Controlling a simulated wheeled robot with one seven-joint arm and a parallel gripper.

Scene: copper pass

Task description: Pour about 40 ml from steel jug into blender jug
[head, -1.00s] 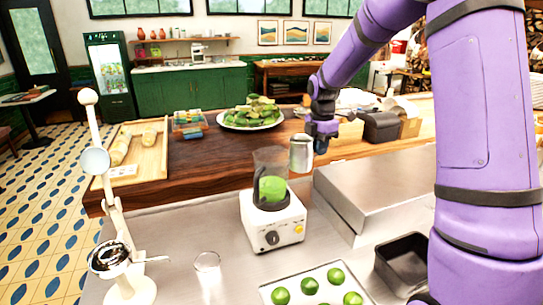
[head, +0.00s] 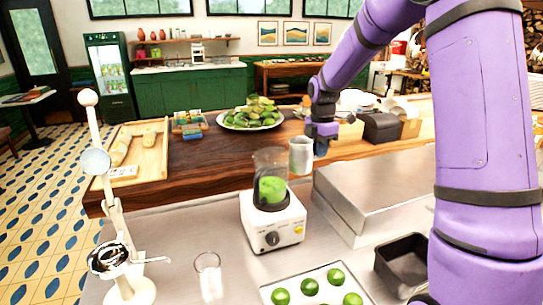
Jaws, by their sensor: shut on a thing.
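The steel jug (head: 301,155) hangs from my gripper (head: 318,143), beside and slightly above the rim of the blender jug. My gripper is shut on it; the fingertips are small and partly hidden. The steel jug looks about upright, and no stream shows. The blender jug (head: 268,160) is clear, with green content in its lower part. It stands on a white blender base (head: 273,226) with a dial on the steel counter. The inside of the steel jug cannot be seen.
A clear glass (head: 208,275) and a white lever press (head: 120,230) stand to the left. A tray of limes (head: 318,290) lies in front, with a black bin (head: 402,260) to its right. A raised steel box (head: 375,190) is right of the blender.

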